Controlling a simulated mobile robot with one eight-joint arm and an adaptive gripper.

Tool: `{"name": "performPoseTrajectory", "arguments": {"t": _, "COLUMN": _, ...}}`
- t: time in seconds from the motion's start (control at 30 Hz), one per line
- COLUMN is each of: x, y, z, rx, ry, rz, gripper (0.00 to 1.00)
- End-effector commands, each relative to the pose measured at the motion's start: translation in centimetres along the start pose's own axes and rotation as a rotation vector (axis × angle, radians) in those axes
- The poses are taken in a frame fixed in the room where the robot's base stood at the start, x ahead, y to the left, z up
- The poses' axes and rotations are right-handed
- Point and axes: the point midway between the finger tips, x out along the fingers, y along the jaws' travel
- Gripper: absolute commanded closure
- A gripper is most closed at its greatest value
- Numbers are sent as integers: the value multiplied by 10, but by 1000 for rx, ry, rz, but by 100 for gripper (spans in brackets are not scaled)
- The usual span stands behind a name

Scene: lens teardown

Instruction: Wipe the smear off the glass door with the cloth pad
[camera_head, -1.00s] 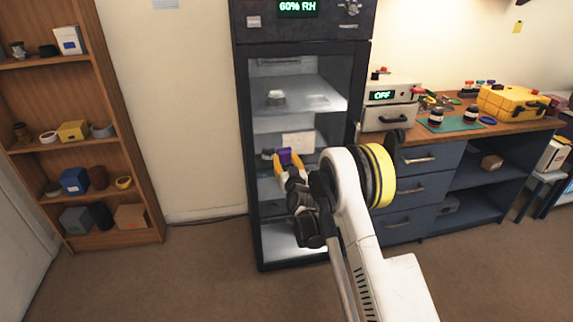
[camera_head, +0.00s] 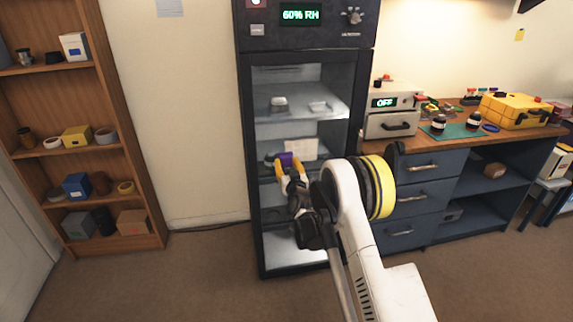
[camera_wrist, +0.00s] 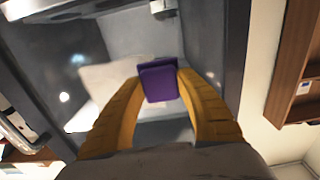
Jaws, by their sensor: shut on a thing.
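The purple cloth pad (camera_wrist: 158,82) is between the yellow fingertips of my gripper (camera_wrist: 157,90) in the wrist view. My gripper is shut on it. In the head view the pad (camera_head: 286,159) and my gripper (camera_head: 288,166) are in front of the tall dark cabinet's glass door (camera_head: 300,215). I cannot tell whether the pad touches the glass. A pale, whitish patch (camera_head: 301,147) shows just behind and right of the pad; it may be the smear. It also shows in the wrist view (camera_wrist: 108,76), left of the pad.
The cabinet's shelves (camera_head: 300,97) hold small pale items. A wooden bookshelf (camera_head: 85,140) stands at the left. A workbench (camera_head: 445,147) with a grey box (camera_head: 391,122) and a yellow case (camera_head: 515,110) stands at the right. The floor in front is clear.

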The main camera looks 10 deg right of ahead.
Motion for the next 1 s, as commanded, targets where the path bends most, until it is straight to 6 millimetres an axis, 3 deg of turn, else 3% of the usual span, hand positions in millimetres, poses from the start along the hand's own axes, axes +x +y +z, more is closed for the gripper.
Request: {"name": "performPoseTrajectory", "arguments": {"t": 1.0, "x": 16, "y": 0, "z": -5, "rx": -1, "ry": 0, "rz": 0, "gripper": 83}}
